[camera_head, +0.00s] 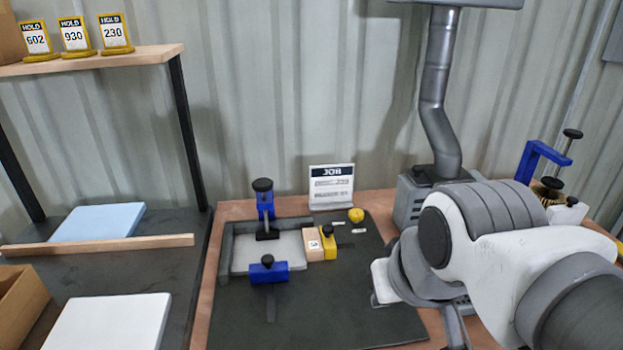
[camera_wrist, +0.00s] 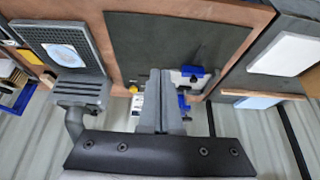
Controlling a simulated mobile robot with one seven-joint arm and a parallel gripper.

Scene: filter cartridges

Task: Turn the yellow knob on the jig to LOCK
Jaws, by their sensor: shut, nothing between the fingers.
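The yellow knob (camera_head: 356,214) is a small round knob at the back right of the dark jig board (camera_head: 300,318). Two small white labels lie near it, too small to read, so I cannot tell its setting. In the wrist view the yellow knob (camera_wrist: 133,89) shows just left of my gripper (camera_wrist: 160,74). The gripper's grey fingers are together and empty, apart from the knob in the picture. In the head view my arm comes in from the right, its end over the board's right side; the fingertips are not clear there.
A grey plate in a frame, blue clamps (camera_head: 268,270), a wooden block (camera_head: 314,244) and a yellow clamp (camera_head: 328,242) stand left of the knob. A JOB card (camera_head: 331,187) stands behind. A grey post base (camera_head: 412,203) is at right. The board's front is clear.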

